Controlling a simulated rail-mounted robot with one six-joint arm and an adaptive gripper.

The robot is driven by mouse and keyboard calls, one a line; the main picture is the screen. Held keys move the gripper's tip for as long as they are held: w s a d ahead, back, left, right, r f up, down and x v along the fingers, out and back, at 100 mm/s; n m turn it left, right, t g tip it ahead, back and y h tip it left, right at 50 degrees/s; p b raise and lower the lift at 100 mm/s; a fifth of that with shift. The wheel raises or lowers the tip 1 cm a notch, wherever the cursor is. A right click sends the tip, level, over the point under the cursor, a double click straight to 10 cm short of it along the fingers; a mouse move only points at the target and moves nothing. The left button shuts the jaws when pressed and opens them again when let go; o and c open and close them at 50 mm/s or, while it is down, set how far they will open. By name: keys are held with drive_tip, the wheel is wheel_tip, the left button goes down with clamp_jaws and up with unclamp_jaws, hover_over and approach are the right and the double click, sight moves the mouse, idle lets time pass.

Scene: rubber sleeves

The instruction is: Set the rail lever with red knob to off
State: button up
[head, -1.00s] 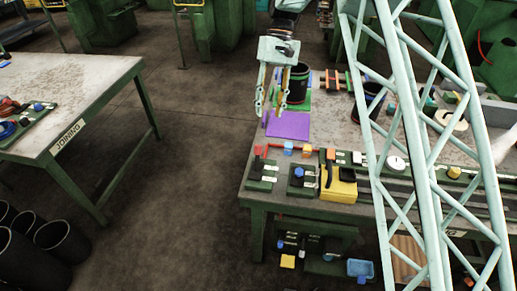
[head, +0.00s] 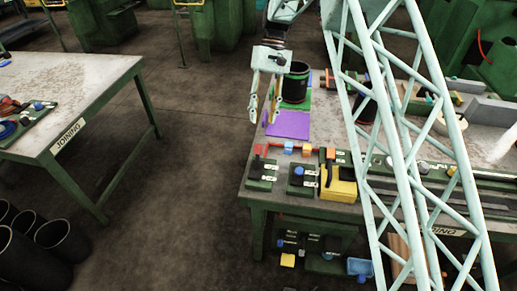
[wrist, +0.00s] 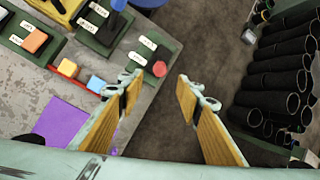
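The lever with the red knob (head: 258,149) stands on a small green panel (head: 262,182) with white labels, at the near left corner of the workbench. In the wrist view its red knob (wrist: 159,68) lies just beyond the fingertips, roughly midway between them. My gripper (head: 263,118) is open and empty, above and behind the panel near the bench's left edge. The two fingers (wrist: 160,88) also show spread apart in the wrist view. I cannot read the labels well enough to tell which one the lever points at.
A blue-knobbed lever (head: 299,171) and a yellow box (head: 339,187) stand to the right of the red-knobbed one. A blue cube (head: 288,147) and an orange cube (head: 307,149) lie behind. A purple mat (head: 289,124) and a black sleeve (head: 295,85) are farther back.

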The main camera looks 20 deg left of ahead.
sight(259, 145)
drive_tip(key=shift+b+x, duration=0.55)
drive_tip(key=shift+x, duration=6.05)
clamp_jaws()
